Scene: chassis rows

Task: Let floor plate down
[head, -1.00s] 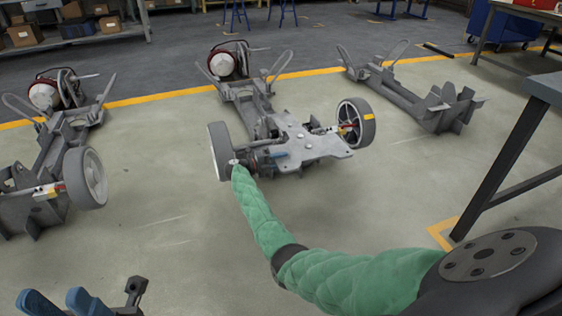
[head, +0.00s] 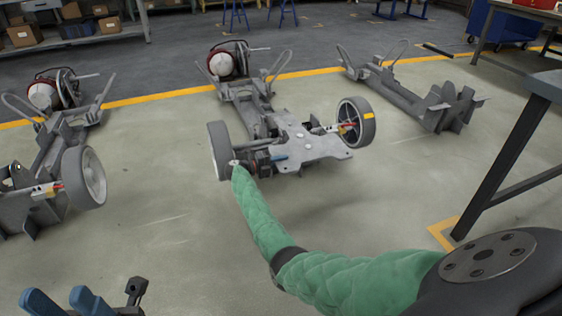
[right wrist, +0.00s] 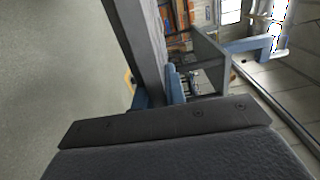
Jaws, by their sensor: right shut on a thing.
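The floor plate (head: 318,146) is a flat grey metal piece with notched edges and holes. In the head view it lies over the near end of the middle chassis (head: 262,118), between its two wheels. My right gripper (head: 280,157) is at the plate's left edge, beside the left wheel, and is shut on the plate. In the right wrist view the plate (right wrist: 138,40) shows as a grey band running to the blue fingers (right wrist: 160,97). Whether the plate touches the chassis is hidden. My left gripper (head: 60,300) is open and empty at the bottom left.
Another chassis (head: 45,150) with a wheel stands at the left, and a bare chassis (head: 415,95) at the back right. A dark-legged table (head: 510,150) is at the right. The near floor (head: 170,240) is clear. A yellow line (head: 160,97) crosses behind.

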